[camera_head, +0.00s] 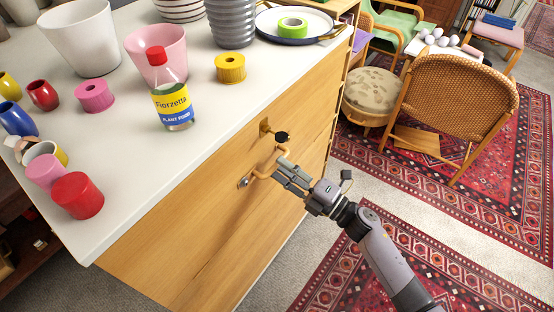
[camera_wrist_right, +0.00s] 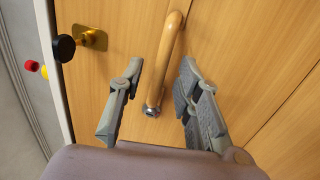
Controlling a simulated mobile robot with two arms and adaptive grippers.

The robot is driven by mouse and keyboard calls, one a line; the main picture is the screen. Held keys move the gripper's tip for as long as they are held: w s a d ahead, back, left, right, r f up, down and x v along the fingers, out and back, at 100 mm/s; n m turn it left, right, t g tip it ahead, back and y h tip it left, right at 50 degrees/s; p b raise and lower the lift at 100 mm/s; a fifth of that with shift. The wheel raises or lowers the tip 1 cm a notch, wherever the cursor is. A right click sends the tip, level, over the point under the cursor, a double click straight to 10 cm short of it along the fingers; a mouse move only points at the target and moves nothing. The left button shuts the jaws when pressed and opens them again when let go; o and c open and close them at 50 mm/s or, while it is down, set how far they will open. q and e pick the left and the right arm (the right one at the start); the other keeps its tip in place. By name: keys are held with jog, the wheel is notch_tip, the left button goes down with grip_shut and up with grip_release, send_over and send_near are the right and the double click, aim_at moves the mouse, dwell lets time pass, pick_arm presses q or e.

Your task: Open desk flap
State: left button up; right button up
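The desk flap (camera_head: 215,215) is a light wood front panel below the white desk top, and it looks shut. It carries a curved wooden handle (camera_head: 261,175) on metal mounts. The wrist view shows this handle (camera_wrist_right: 170,45) upright between the fingers. My right gripper (camera_head: 284,170) is at the handle. In the wrist view the right gripper (camera_wrist_right: 162,75) is open, with one finger on each side of the handle and gaps visible. A black-headed key (camera_head: 282,137) sticks out of a brass lock plate (camera_head: 265,126) near the handle. My left gripper is not in view.
The white top (camera_head: 205,95) holds a plant food bottle (camera_head: 172,105), a pink pot (camera_head: 158,55), a red jar (camera_head: 77,195), a tray (camera_head: 300,35) and several cups. A woven chair (camera_head: 455,95) and a round stool (camera_head: 372,95) stand at the right on red rugs.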

jog(key=shift+x, duration=1.3)
jog(key=shift+c, duration=0.2)
grip_shut()
